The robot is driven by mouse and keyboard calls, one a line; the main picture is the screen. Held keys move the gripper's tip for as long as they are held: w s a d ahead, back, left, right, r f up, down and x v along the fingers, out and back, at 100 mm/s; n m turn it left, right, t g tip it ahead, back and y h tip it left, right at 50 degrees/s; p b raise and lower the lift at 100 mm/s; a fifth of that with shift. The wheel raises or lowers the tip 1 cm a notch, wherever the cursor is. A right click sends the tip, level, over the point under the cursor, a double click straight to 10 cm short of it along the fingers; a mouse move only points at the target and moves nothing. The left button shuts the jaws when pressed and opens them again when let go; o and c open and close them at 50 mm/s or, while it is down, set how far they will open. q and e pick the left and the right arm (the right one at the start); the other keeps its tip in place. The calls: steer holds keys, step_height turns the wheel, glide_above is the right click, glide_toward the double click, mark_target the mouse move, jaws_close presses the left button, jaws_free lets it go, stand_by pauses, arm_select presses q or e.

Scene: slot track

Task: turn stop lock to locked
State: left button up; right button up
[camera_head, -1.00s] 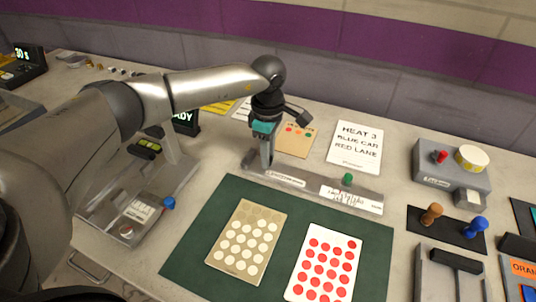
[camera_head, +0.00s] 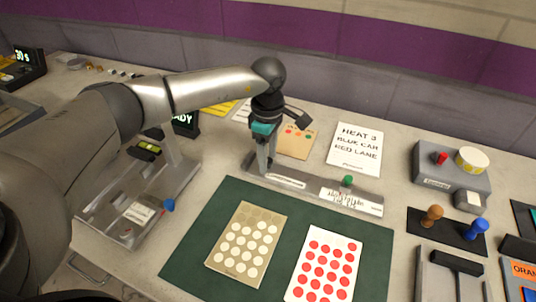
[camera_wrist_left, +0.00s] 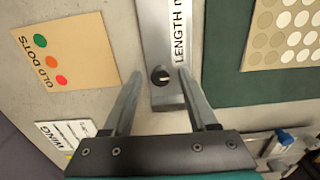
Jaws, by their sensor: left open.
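The stop lock appears to be the small round black knob (camera_wrist_left: 160,75) with a pale mark, on the grey length rail in the left wrist view. The mark points roughly to the right in that picture. In the head view the rail (camera_head: 318,190) lies behind the green mat, and my gripper hides the knob. My left gripper (camera_head: 265,167) is open and points down over the rail's left end. In the left wrist view its fingertips (camera_wrist_left: 161,74) are apart, one on each side of the knob. Contact with the knob cannot be told. My right gripper is out of view.
A green knob (camera_head: 347,181) stands farther right on the rail. The green mat (camera_head: 200,235) holds two dotted cards in front. A tan card (camera_head: 296,145) and a white heat card (camera_head: 355,150) lie behind. A grey box (camera_head: 450,180) stands at right.

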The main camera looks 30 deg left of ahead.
arm_select(q)
step_height(320, 180, up, 15)
steer(key=p, duration=0.2)
steer(key=shift+r, duration=0.15)
stand_by(0.6)
